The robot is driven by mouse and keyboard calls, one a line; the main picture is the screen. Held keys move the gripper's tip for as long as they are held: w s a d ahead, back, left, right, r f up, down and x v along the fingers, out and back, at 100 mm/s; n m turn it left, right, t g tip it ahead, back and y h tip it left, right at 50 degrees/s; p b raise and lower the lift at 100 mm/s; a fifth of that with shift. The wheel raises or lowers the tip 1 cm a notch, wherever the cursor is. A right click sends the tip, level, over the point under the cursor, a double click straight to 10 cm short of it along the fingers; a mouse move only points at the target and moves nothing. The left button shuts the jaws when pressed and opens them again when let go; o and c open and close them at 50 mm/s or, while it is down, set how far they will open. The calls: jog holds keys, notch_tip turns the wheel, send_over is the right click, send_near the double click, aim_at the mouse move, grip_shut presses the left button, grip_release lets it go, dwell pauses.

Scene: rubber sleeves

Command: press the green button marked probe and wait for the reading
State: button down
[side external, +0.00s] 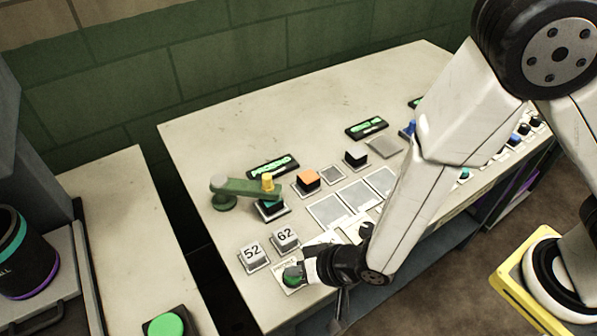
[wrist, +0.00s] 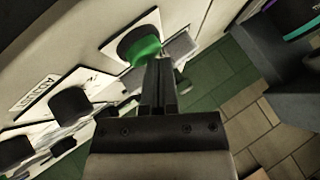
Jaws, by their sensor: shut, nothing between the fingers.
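The green button marked probe (side external: 292,274) sits on a white plate at the front left of the bench panel. In the wrist view the button (wrist: 139,45) is a dark round cap with a bright green side, just beyond my fingertips. My gripper (side external: 309,270) is shut and empty, with its tips right at the button; it also shows in the wrist view (wrist: 158,62). The tips look to be touching the button or very close; I cannot tell which. A small display (side external: 273,166) with green lettering stands at the back of the panel; its text is too blurred to read.
Blocks marked 52 (side external: 254,254) and 62 (side external: 285,238) stand just behind the button. Another green button (side external: 165,325) is on the left bench, across a gap.

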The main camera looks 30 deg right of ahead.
jog(key=shift+r, duration=0.85)
dwell(0.4)
jog(key=shift+r, duration=2.5)
jog(key=shift+w+d+r, duration=0.1)
jog(key=shift+w+d, duration=0.2)
jog(key=shift+d, duration=0.2)
jog(key=s+d+r+n+g+h, duration=0.1)
jog(key=d+r+g+h, duration=0.1)
jog(key=d, duration=1.2)
jog(key=s+d+r+g+h, duration=0.1)
jog(key=d+r+g+h, duration=0.1)
jog(key=d, duration=1.2)
jog(key=shift+d+r+n+g+h, duration=0.4)
jog(key=shift+r+h, duration=0.3)
jog(key=shift+r, duration=0.15)
